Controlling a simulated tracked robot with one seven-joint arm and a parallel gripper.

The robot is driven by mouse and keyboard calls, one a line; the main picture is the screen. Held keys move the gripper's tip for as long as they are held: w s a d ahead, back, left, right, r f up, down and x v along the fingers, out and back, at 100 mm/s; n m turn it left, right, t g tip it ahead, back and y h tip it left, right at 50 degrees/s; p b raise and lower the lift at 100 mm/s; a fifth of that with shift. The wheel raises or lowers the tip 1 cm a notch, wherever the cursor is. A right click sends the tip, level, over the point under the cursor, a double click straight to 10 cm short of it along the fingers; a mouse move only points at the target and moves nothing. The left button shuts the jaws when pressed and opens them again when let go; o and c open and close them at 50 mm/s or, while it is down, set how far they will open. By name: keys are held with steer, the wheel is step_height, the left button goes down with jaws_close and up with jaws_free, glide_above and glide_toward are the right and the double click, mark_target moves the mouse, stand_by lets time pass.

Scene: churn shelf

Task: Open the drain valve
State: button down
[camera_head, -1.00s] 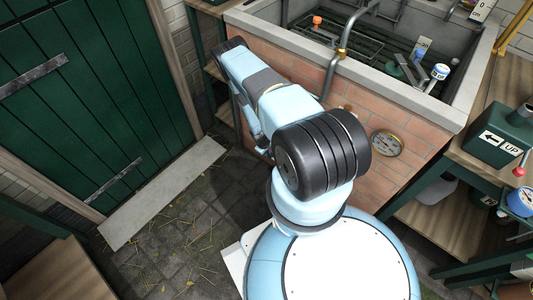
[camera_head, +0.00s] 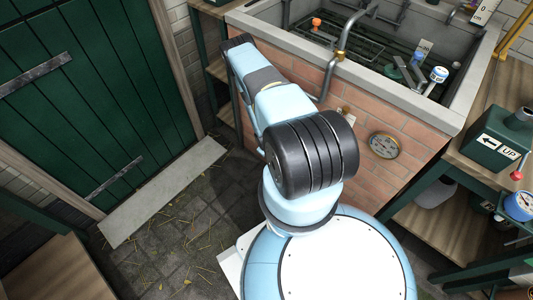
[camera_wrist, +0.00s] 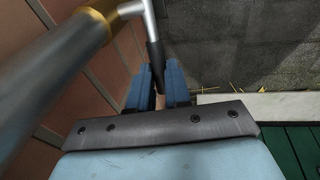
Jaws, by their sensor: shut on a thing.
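The drain valve shows in the wrist view as a lever with a silver metal stem (camera_wrist: 149,22) and a dark grip (camera_wrist: 155,58). It joins a brass collar (camera_wrist: 92,27) on a thick grey pipe (camera_wrist: 48,72). My gripper (camera_wrist: 158,88) has its two blue fingers on either side of the dark grip and is shut on it. The end of the grip is partly hidden between the fingers. In the head view my arm hides the gripper and the lever. A grey pipe (camera_head: 329,78) there runs down the brick front of the sink.
A green door (camera_head: 80,100) is at left. The paved floor (camera_head: 175,235) is open.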

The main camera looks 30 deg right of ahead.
steer(key=c, duration=1.1)
jaws_free()
steer(key=shift+w, duration=0.1)
steer(key=v, duration=1.3)
steer(key=shift+r, duration=0.35)
